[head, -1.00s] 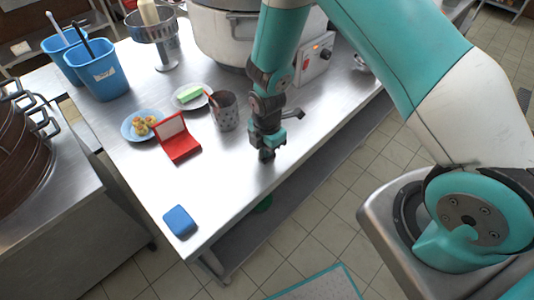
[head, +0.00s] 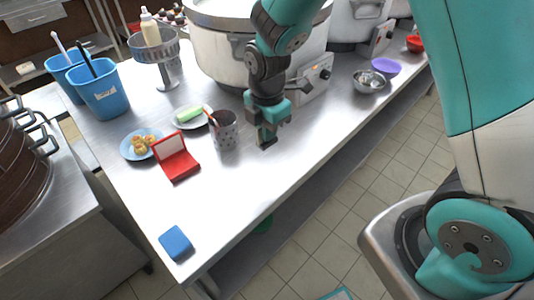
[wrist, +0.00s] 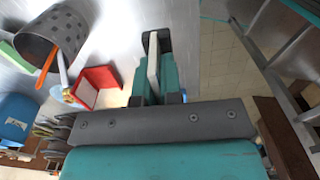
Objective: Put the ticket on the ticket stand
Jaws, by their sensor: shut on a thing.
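My gripper (head: 266,137) is over the steel table, to the right of the grey spotted cup. In the wrist view, its fingers (wrist: 153,50) are closed on a thin pale piece (wrist: 152,46) seen edge-on, which looks like the ticket. Its face is hidden, and I cannot make it out in the head view. A red stand-like piece (head: 183,170) with a white upright panel stands on the table, left of my gripper and apart from it. It looks like the ticket stand and also shows in the wrist view (wrist: 86,96).
A plate with a green block (head: 189,114), a blue food plate (head: 128,151) and a large pot (head: 215,50) are behind. A blue block (head: 175,242) lies in front.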

